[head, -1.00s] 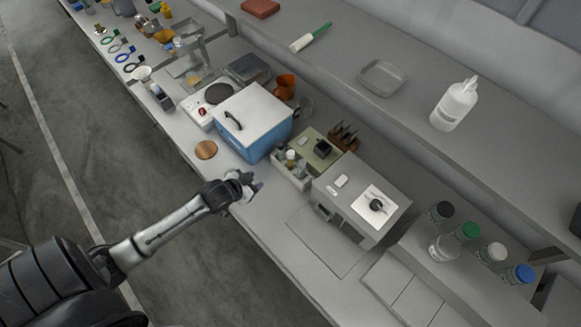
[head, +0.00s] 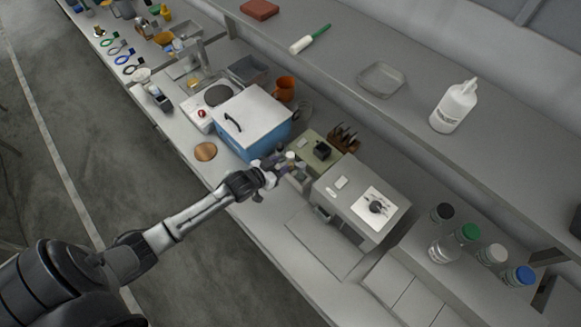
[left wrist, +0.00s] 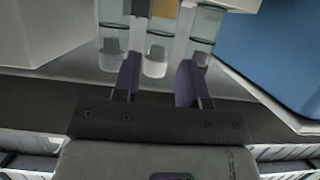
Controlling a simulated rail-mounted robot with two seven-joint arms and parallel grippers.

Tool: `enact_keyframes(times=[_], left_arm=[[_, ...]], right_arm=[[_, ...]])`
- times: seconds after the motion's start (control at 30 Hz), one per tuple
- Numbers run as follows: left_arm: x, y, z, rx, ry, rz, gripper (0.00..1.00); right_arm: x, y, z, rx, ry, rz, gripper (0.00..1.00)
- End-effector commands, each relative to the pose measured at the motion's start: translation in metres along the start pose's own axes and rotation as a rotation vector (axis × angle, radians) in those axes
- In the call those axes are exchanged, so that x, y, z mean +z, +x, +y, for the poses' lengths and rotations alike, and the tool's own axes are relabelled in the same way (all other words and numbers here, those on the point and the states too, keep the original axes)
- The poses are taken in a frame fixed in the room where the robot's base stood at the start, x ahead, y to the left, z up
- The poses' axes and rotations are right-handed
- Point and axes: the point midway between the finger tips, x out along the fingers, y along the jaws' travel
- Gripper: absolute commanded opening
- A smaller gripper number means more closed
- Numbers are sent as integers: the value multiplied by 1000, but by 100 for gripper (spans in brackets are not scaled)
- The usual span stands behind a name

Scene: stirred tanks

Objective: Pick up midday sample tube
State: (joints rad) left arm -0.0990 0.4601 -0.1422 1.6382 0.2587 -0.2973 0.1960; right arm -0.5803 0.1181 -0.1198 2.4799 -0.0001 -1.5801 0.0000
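Several clear sample tubes stand in a small rack (head: 303,183), now partly hidden behind my left gripper (head: 274,174) in the head view. In the left wrist view, three tubes with pale rounded lower ends show: a left one (left wrist: 111,50), a middle one (left wrist: 157,52) and a right one (left wrist: 203,42). My left gripper, seen there too (left wrist: 158,82), is open, with its purple fingers apart on either side of the middle tube's lower end. I cannot tell contact. No label shows which tube is the midday one. My right gripper is out of view.
A blue box with a white lid (head: 254,116) stands close to the left of the rack. A grey instrument with a dial (head: 347,197) stands close to the right. A green device (head: 318,150) is behind.

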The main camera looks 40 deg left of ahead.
Motion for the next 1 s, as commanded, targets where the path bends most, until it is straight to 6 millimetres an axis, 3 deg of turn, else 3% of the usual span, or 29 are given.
enact_keyframes(times=[0.17, 0.53, 0.87, 1.0], left_arm=[[-1, 8, 0, 0, 0, 0, 39], [-3, 50, 2, 0, 0, 0, 39], [-2, 55, 2, 0, 1, 0, 39], [-2, 55, 2, 0, 1, 0, 28]], right_arm=[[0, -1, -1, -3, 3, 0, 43], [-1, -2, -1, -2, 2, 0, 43], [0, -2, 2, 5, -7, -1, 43], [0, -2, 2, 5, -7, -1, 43]])
